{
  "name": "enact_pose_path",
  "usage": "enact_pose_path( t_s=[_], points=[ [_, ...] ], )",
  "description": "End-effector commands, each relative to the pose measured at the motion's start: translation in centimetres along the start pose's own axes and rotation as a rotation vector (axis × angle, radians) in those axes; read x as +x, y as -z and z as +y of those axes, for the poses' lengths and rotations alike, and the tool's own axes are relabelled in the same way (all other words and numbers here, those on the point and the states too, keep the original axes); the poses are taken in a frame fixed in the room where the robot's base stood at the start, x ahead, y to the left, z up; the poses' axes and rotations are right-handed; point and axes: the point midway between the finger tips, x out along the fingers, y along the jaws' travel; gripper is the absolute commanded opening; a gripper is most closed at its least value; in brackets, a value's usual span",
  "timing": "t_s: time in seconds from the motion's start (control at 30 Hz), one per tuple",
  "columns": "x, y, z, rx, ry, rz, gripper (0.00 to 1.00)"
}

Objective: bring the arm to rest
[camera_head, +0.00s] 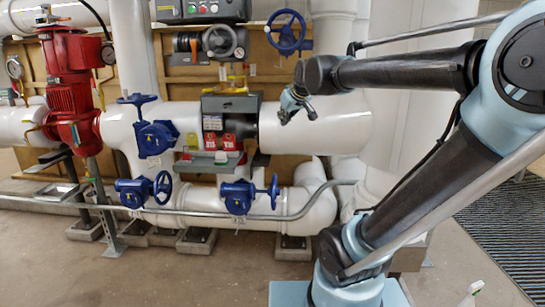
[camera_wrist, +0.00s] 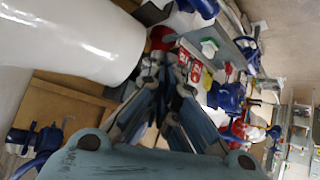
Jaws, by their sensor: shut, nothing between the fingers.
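My arm reaches in from the right side of the head view, its forearm stretched out roughly level to the left. My gripper (camera_head: 298,116) hangs at its end, in front of the thick white pipe (camera_head: 345,128) and right of the grey bracket with red tags (camera_head: 229,140). In the wrist view my gripper (camera_wrist: 165,78) points at the piping, its fingers close together with nothing held. The red and white tags (camera_wrist: 190,65) show beyond the fingertips. The view is tilted, and the gripper hides part of the pipework.
Blue handwheel valves stand at left (camera_head: 155,138), low left (camera_head: 145,190), low centre (camera_head: 249,195) and top (camera_head: 286,32). A red pump (camera_head: 70,85) stands at far left. A grey handrail (camera_head: 300,210) crosses in front. The floor (camera_head: 170,275) before it is clear.

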Motion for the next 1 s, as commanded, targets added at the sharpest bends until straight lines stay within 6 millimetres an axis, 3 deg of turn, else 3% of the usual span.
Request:
enact_pose_path(
  t_s=[0.03,0.4,0.5,0.6,0.7,0.8,1.0],
  points=[
    [-0.1,-3.4,0.4,0.031,-0.01,-0.049,0.0],
    [-2.0,-26.0,0.2,0.28,-0.075,-0.416,0.0],
    [-2.7,-31.5,-0.6,0.35,-0.094,-0.507,0.0],
    [-3.4,-35.8,-1.4,0.408,-0.11,-0.582,0.0],
    [-3.8,-38.6,-2.1,0.447,-0.122,-0.632,0.0],
    [-4.1,-40.1,-2.5,0.469,-0.129,-0.66,0.0],
    [-4.1,-40.4,-2.6,0.473,-0.13,-0.665,0.0]
  ],
)
